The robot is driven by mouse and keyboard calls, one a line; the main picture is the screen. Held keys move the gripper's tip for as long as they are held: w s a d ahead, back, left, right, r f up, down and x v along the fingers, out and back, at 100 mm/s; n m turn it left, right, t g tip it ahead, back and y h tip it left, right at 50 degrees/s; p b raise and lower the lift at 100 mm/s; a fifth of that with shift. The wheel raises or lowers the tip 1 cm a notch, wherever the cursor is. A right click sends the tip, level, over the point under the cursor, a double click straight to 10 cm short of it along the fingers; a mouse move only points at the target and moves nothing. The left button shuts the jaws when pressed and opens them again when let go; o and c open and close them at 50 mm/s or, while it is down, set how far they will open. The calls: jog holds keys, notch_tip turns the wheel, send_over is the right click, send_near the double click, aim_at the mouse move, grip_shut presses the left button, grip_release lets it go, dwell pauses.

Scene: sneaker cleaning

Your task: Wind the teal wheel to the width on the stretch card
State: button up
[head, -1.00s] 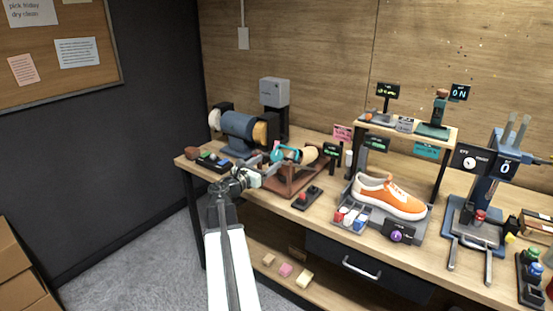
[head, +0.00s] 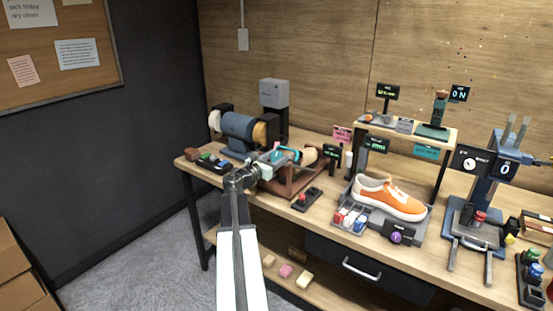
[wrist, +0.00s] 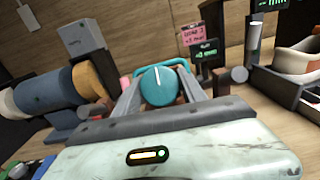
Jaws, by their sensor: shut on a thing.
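The teal wheel (wrist: 158,86) sits between my two fingers in the wrist view, a white line on its face pointing nearly straight up. A teal bar shows just behind it. My gripper (head: 267,161) is shut on the wheel at the front of the brown stretcher stand (head: 290,188). In the head view the wheel is partly hidden by my gripper. A pink card (wrist: 192,33) stands behind the stand, above a small dark display (wrist: 205,49) with green text. The writing on both is too small to read surely.
A blue motor with buffing wheels (head: 238,127) stands left of the stand. A red-knobbed switch box (head: 307,198) sits to its front right. Further right are an orange sneaker (head: 390,198) on a grey tray and a blue press (head: 481,205).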

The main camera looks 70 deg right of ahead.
jog(key=m+g, duration=0.1)
jog(key=m, duration=0.1)
jog(key=m+g+y, duration=0.1)
jog(key=shift+w+d+r+m+p, duration=0.1)
jog(key=shift+w+d+m+p, duration=0.05)
jog(key=shift+m+p, duration=0.2)
jog(key=shift+m+g+y, duration=0.3)
jog(key=shift+m+g, duration=0.1)
jog(key=shift+m, duration=0.75)
jog(key=o, duration=1.3)
jog(key=shift+o, duration=0.2)
jog(key=v, duration=0.8)
